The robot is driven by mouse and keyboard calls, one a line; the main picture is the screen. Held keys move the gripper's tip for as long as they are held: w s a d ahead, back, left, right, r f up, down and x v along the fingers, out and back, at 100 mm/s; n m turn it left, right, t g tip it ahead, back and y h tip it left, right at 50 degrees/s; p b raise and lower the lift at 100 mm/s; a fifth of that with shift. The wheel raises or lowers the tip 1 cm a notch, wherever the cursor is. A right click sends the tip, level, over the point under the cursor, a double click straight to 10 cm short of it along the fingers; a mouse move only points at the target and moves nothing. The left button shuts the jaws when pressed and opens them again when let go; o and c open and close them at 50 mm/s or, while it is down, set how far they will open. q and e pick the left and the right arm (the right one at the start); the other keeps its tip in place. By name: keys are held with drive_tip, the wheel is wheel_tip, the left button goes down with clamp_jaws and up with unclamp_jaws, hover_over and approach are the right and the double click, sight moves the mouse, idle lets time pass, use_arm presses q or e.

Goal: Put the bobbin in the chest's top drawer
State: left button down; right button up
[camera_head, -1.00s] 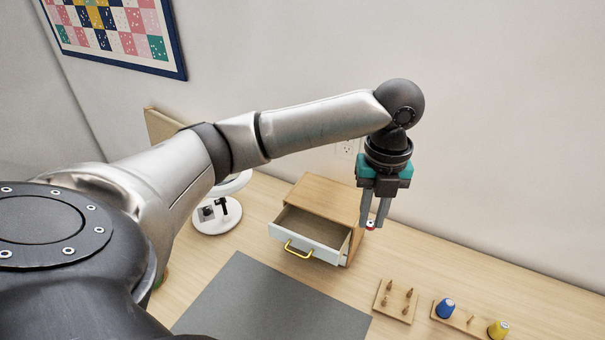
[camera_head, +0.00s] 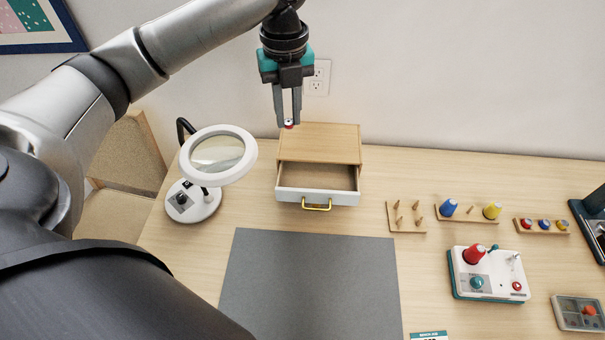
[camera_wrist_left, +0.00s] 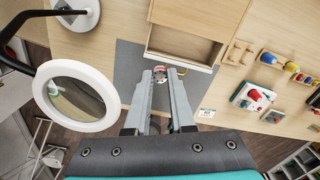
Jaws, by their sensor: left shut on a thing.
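In the head view the gripper points down and appears over the back left of the wooden chest (camera_head: 325,140). The bobbin also shows at the fingertips in the left wrist view (camera_wrist_left: 160,73). The chest's top drawer (camera_head: 318,197) is pulled open, with a white front and a yellow handle, and its visible inside looks empty. My right gripper is out of view.
A magnifier lamp (camera_head: 247,165) stands left of the chest. A grey mat (camera_head: 312,285) lies in front. To the right are a peg board (camera_head: 406,222), a spool rack (camera_head: 470,213), a bobbin rack (camera_head: 541,227) and a white-and-teal device (camera_head: 488,272). The wall is close behind the chest.

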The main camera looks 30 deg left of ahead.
use_arm(q)
wheel_tip(320, 180, down, 15)
drive_tip(key=shift+b, duration=1.1)
wheel_tip(320, 180, down, 5)
drive_tip(key=shift+r+b, duration=0.2)
drive_tip(key=shift+b, duration=0.15)
drive_tip(key=shift+f, duration=0.1)
drive_tip(key=c, duration=1.2)
unclamp_jaws()
drive_tip(key=shift+o, duration=0.7)
